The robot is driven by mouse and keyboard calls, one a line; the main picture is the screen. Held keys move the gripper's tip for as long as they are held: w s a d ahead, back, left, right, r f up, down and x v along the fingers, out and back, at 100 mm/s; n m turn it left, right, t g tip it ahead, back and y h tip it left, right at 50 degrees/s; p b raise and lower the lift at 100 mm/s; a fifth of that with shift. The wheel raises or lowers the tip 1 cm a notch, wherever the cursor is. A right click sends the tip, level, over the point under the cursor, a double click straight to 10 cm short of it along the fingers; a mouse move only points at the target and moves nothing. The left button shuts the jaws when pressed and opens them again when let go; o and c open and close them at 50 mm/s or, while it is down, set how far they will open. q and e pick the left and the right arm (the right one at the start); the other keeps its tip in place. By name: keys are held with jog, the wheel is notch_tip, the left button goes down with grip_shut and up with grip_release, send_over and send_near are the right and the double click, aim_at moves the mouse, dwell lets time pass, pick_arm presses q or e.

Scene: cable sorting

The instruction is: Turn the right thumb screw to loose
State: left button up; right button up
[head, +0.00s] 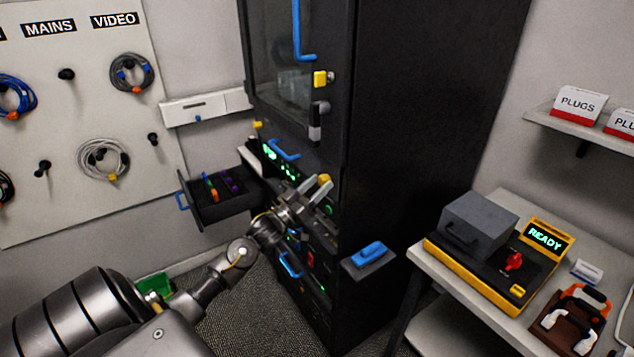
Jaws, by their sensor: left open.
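My left gripper (318,191) reaches in from the lower left to the front of the black rack cabinet (420,110). Its fingers are apart and stand close to the rack units below the glass door, near the cabinet's right front edge. I cannot make out the right thumb screw; the gripper and wrist cover part of the panel there. I cannot tell whether the fingers touch anything. My right gripper is not in view.
An open drawer (213,214) with coloured items sticks out left of the rack. A small shelf with a blue item (369,251) juts out at the rack's lower right. A table on the right holds a yellow-black tester (482,285). Cables hang on the left board (60,190).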

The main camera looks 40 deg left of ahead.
pick_arm(q)
jog(key=shift+w, duration=0.15)
jog(key=shift+c, duration=0.2)
jog(key=c, duration=0.9)
jog(key=shift+c, duration=0.2)
